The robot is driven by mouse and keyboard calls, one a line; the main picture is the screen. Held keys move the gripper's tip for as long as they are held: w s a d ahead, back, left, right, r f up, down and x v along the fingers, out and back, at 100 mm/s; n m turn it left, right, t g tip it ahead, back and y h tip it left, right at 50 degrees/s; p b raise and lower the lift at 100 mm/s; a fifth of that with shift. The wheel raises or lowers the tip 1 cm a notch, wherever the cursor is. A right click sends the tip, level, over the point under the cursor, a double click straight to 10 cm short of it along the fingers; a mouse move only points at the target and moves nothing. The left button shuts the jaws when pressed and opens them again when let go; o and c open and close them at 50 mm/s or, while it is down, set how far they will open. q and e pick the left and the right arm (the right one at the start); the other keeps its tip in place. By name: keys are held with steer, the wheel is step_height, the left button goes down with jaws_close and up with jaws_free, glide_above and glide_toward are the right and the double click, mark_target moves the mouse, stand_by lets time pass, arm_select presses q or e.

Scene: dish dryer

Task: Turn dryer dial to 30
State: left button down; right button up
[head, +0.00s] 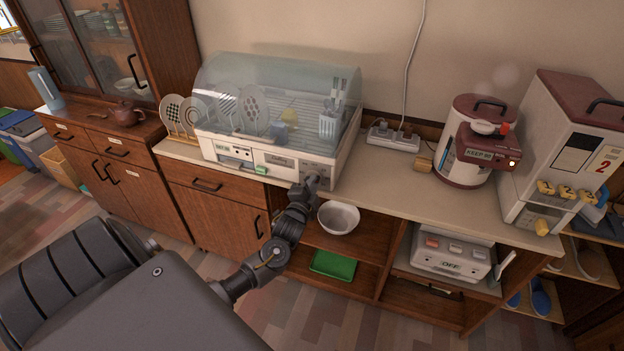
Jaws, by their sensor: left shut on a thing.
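The dish dryer (212,152) stands on the counter, a cream box with a clear domed lid that is closed over plates, cups and a cutlery holder. Its front panel has a small display at the left, a green tab near the middle and a grey control area (313,168) at the right. My left gripper (313,181) is at the right end of this panel, shut on the dryer dial. The dial and its markings are hidden by the gripper, so I cannot read the setting. My right gripper is not in view.
A rice cooker or water boiler (468,150) and a tall white dispenser (556,150) stand at the right of the counter. A power strip (394,137) lies behind. A white bowl (338,217) and green tray (332,264) are on shelves below. A teapot (125,114) stands left.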

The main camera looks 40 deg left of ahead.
arm_select(q)
steer(key=shift+a+f+m+p, duration=0.1)
steer(key=shift+f+m+p, duration=0.1)
steer(key=shift+m+p, duration=1.45)
steer(key=shift+f+m+p, duration=0.2)
steer(key=shift+m+p, duration=0.4)
steer(key=shift+m, duration=1.95)
steer(key=shift+a+f+m+p, duration=0.1)
steer(key=shift+f+m+p, duration=0.1)
steer(key=shift+m+p, duration=1.45)
steer(key=shift+m+b, duration=0.5)
steer(key=shift+m, duration=0.05)
steer(key=c, duration=1.4)
jaws_free()
steer(key=shift+c, duration=0.2)
steer(key=v, duration=1.1)
steer(key=shift+b, duration=0.45)
